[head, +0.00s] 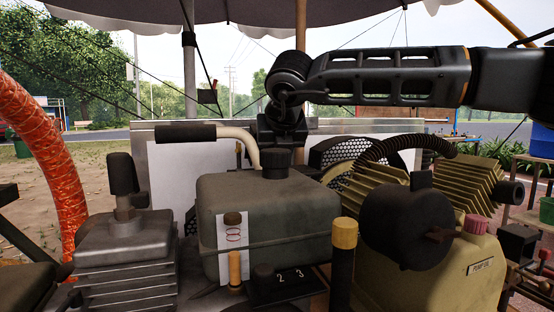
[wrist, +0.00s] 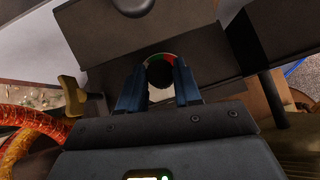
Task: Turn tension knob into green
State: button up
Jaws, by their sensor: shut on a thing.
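The tension knob (wrist: 160,76) is a dark round knob in the wrist view, sitting between my two blue fingers. A dial ring (wrist: 164,56) with red and green segments shows along its far edge. The near part of the ring is hidden, and I cannot make out a pointer on the knob. My gripper (wrist: 159,82) is shut on the knob. In the head view my gripper (head: 281,132) reaches down behind the grey-green tank, which hides the fingertips and the knob.
The grey-green tank (head: 235,210) stands in front of my gripper, with a black-gripped handle (head: 186,133) beside it. A finned olive engine (head: 450,180) is at right. An orange hose (head: 50,160) curves at left.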

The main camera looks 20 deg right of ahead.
jog(key=o, duration=0.8)
jog(key=shift+c, duration=0.2)
jog(key=v, duration=0.7)
jog(key=shift+s+r, duration=0.3)
jog(key=shift+o, duration=0.5)
